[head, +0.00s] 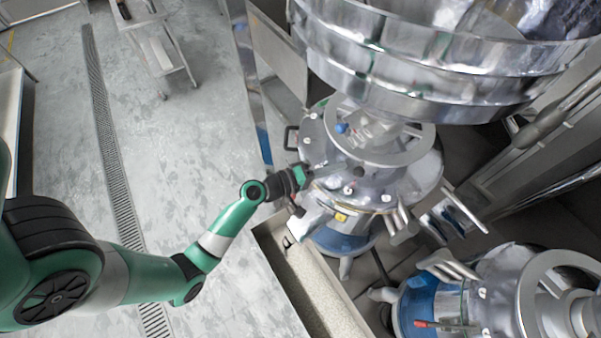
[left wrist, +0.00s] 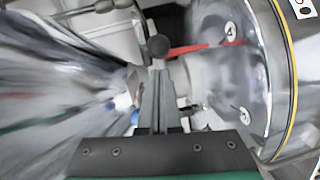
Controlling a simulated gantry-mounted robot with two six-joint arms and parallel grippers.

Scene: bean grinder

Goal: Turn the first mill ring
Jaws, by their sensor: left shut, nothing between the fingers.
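The first mill (head: 345,185) is a shiny metal machine with a blue base, below a large metal hopper. A grey ring (head: 425,135) sits on its top; I cannot tell if this is the mill ring. My left gripper (head: 307,172) is at the mill's left side. In the left wrist view its fingers (left wrist: 158,95) are shut with nothing between them. A dark ball knob (left wrist: 158,45) shows just beyond the fingertips; I cannot tell whether they touch. A red pointer (left wrist: 190,49) lies beside the knob. My right gripper is out of view.
The large metal hopper (head: 400,80) hangs over the mill. A second mill (head: 500,300) with a blue base stands at lower right. A trough of grain-like material (head: 310,290) lies below my left gripper. Open grey floor (head: 210,120) is at left.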

